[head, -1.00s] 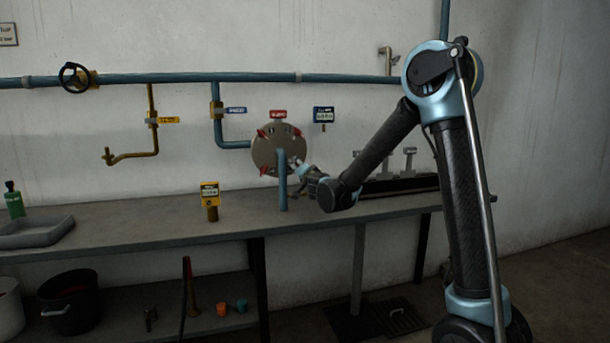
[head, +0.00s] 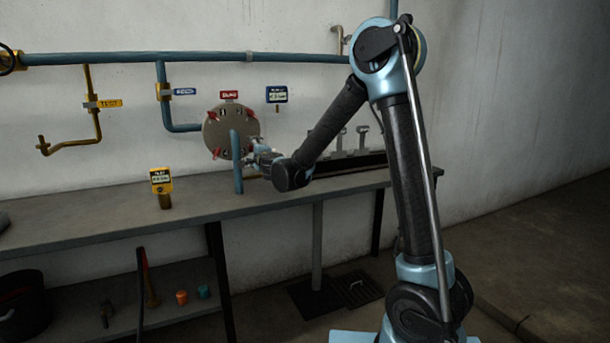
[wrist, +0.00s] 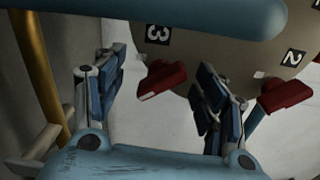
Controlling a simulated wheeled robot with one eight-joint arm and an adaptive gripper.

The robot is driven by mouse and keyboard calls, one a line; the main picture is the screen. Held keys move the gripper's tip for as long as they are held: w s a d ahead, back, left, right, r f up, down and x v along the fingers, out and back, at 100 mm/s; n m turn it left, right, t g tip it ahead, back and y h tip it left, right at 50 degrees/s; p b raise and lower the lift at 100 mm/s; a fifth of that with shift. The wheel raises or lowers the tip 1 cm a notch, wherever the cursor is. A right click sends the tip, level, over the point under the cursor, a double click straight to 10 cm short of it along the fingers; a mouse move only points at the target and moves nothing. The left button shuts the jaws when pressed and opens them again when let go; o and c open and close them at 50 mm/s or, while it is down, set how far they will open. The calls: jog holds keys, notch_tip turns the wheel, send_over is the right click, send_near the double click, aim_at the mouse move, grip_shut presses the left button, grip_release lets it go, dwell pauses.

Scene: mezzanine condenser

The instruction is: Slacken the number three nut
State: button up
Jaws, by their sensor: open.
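The round grey flange (head: 231,122) with red nuts around its rim is on the pipework above the bench. In the wrist view, the flange (wrist: 225,50) carries a "3" label (wrist: 158,33) and a "2" label (wrist: 293,57). The red number three nut (wrist: 161,79) is beside the "3" and appears between my two fingers, nearer the right one. Another red nut (wrist: 285,93) is near the "2", outside the right finger. My gripper (wrist: 161,68) is open and holds nothing. In the head view, my gripper (head: 259,156) is at the flange's lower right; its fingers are too small to read.
A blue pipe (wrist: 200,15) crosses the top of the wrist view, close to the fingers. A brass pipe (wrist: 42,70) stands at left.

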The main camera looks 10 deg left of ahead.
jog(key=m, duration=0.5)
jog(key=v, duration=1.7)
jog(key=s+d+f+n+g+y, duration=0.1)
jog(key=s+d+n+g, duration=0.4)
jog(key=d+n, duration=0.8)
jog(key=shift+s+d+f+n, duration=0.3)
jog(key=shift+s+d, duration=0.05)
jog(key=shift+s, duration=0.25)
